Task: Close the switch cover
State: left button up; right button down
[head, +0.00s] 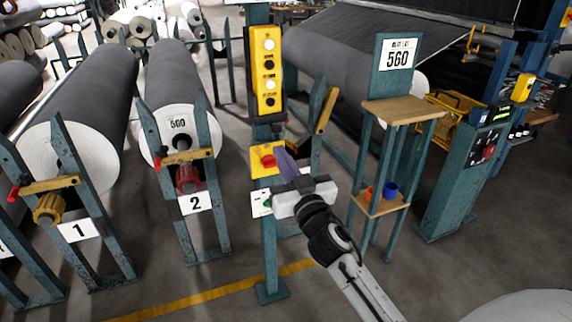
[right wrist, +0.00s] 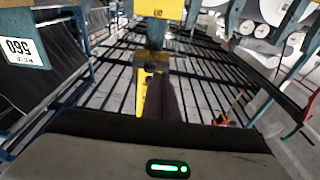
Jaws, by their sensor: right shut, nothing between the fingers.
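A tall yellow control box (head: 265,70) with white and black buttons hangs on a teal post. Below it is a small yellow switch box (head: 258,151) with a red part (head: 268,161); whether the red part is the cover or a button I cannot tell. My right gripper (head: 285,160) is shut and empty, its purple fingers pointing up just right of the red part and partly hiding the box. Contact is unclear. In the right wrist view the fingers (right wrist: 166,98) show edge-on, with a yellow piece beside them. My left gripper is not in view.
Large grey rolls (head: 175,85) on teal stands fill the left. A teal stand with wooden shelves (head: 400,110) and small cups is close on the right. A console (head: 470,160) stands farther right. The floor in front is clear, with a yellow line (head: 215,295).

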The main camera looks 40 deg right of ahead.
aim_at(273, 138)
jog(key=x, duration=0.5)
dwell(0.3)
